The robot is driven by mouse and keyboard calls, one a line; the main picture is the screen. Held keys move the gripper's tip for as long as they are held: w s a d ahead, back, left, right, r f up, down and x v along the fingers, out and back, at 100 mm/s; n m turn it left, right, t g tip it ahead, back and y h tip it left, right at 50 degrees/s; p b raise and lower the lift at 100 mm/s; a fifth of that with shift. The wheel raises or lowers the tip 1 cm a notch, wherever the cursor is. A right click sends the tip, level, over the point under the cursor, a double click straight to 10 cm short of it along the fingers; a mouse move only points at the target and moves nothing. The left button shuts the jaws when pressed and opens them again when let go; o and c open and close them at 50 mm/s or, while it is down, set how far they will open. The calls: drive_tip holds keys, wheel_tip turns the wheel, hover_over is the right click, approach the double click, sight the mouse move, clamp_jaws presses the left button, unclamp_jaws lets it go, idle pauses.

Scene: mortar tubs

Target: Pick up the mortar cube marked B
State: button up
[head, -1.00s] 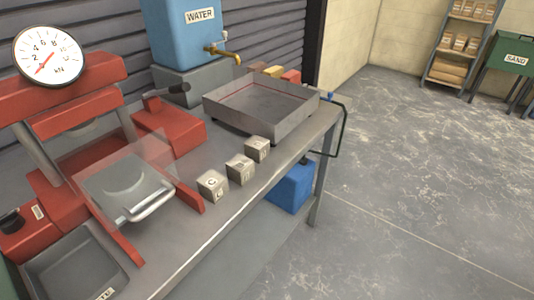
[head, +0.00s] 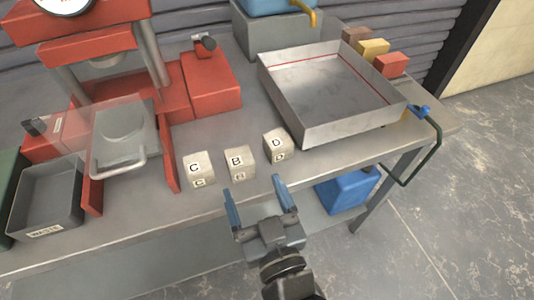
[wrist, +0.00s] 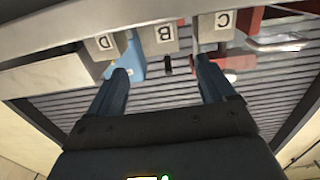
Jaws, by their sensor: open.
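The mortar cube marked B (head: 239,163) stands on the grey bench between the cube marked C (head: 198,169) on its left and the cube marked D (head: 278,146) on its right. In the head view my gripper (head: 256,190) is open and empty, in front of the bench's near edge, its blue fingers pointing toward cube B. In the wrist view, which looks upside down, cube B (wrist: 162,38) lies ahead between the lines of the two fingers, with D (wrist: 105,45) to the left and C (wrist: 218,25) to the right. The fingers are apart from all three cubes.
A shallow metal tray (head: 345,134) stands to the right behind the cubes. A red press (head: 90,50) with a clear guard stands left, beside a dark waste bin (head: 47,200). Coloured blocks (head: 374,48) lie behind the tray. A blue container (head: 343,193) sits below the bench.

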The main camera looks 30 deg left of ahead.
sight(241, 164)
drive_tip(key=p+x, duration=0.2)
drive_tip(key=x, duration=0.5)
drive_tip(key=shift+w+a+p, duration=0.1)
drive_tip(key=shift+a+p, duration=0.2)
drive_tip(key=shift+p, duration=0.05)
drive_tip(key=shift+f, duration=0.1)
drive_tip(key=c, duration=1.2)
drive_tip(key=shift+c, duration=0.3)
